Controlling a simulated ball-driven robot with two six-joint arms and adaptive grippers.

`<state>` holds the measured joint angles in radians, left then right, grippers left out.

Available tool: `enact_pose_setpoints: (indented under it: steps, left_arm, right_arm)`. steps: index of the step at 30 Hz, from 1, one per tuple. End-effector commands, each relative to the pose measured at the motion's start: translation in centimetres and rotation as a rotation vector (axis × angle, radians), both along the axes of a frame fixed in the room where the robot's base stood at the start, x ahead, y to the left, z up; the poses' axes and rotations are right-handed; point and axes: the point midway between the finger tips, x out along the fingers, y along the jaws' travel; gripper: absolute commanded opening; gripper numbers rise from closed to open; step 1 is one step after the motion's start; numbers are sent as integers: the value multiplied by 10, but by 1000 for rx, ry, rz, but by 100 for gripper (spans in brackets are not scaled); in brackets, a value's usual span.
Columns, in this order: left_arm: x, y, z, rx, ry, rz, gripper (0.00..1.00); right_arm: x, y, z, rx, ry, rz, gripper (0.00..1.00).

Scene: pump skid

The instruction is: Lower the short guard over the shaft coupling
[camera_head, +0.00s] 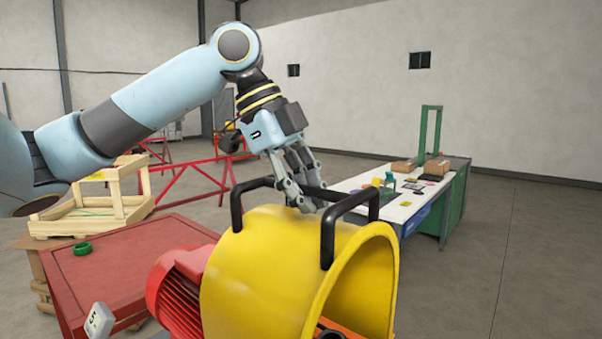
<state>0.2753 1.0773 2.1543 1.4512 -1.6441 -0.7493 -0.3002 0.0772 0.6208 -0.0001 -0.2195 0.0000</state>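The short guard is a yellow half-round cover (265,262) with two black handles and a black bar between them, in the lower middle of the head view. My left gripper (306,198) reaches down from above, with its fingers closed around the bar at the top of the guard. The guard's open end faces right, and its lower edge runs out of the picture. The shaft coupling is largely hidden by the guard; a dark round part (329,334) and some orange show under the open end. My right gripper is not in view.
A red finned motor (180,290) stands left of the guard. Behind are a wooden crate frame (95,212), red barriers (190,178) and a white workbench (400,205). Floor at right is clear.

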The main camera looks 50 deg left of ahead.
Motion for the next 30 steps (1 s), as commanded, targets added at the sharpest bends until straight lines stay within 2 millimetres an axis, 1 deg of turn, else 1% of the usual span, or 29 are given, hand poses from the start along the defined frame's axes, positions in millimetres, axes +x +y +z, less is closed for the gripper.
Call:
enact_pose_setpoints:
  steps: [2,9,15,24,30]
  left_arm:
    - [0,-2,-9,-1,0,-6,0]
    - [-1,-6,-37,-1,-1,-15,0]
    - [0,-4,-60,-1,-1,-7,0]
    - [1,-3,-93,0,0,7,0]
    - [2,-2,-115,0,-2,15,0]
  right_arm:
    - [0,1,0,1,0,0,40]
    - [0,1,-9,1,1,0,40]
    - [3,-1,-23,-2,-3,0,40]
    - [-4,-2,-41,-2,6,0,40]
    - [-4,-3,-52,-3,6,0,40]
